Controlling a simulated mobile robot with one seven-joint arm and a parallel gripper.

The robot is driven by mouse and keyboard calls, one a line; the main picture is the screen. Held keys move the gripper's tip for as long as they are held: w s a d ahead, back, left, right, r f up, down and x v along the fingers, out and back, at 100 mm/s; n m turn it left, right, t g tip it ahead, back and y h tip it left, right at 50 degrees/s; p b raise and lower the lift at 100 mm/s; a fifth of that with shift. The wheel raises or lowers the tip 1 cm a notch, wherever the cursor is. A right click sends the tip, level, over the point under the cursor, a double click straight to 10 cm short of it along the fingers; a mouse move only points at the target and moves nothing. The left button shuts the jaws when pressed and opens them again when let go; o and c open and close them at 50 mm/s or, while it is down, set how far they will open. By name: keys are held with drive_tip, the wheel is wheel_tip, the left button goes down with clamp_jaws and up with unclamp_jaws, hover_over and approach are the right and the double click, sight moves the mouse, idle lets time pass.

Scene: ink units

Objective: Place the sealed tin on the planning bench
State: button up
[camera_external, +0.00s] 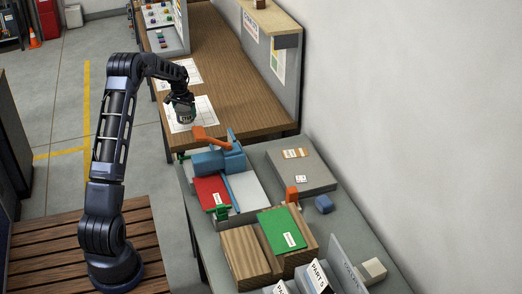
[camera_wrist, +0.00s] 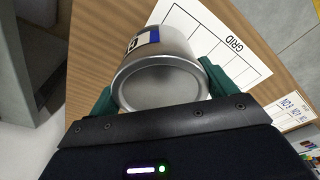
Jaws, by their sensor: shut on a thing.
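A silvery tin (camera_wrist: 160,82) with a blue, white and dark label fills the middle of the wrist view. My gripper (camera_wrist: 155,95) is shut on it, one green finger on each side. In the external view my gripper (camera_external: 182,100) is at the near left part of the brown wooden bench (camera_external: 230,80), over a white printed sheet. The tin is small and dark there, low between the fingers. The bench also shows in the wrist view (camera_wrist: 95,50). I cannot tell whether the tin touches the bench or is held just above it.
A white sheet marked GRID (camera_wrist: 215,35) lies beside the tin. A shelf (camera_external: 270,18) stands along the wall. The bench's right side is clear.

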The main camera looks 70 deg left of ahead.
drive_tip(key=shift+f, duration=1.9)
drive_tip(key=shift+f, duration=0.1)
drive_tip(key=o, duration=1.2)
drive_tip(key=shift+f, duration=0.1)
drive_tip(key=r, duration=0.4)
drive_tip(key=s+d+r, duration=0.1)
drive_tip(key=r, duration=0.7)
drive_tip(key=shift+s+d+r, duration=0.1)
drive_tip(key=shift+s+d, duration=0.05)
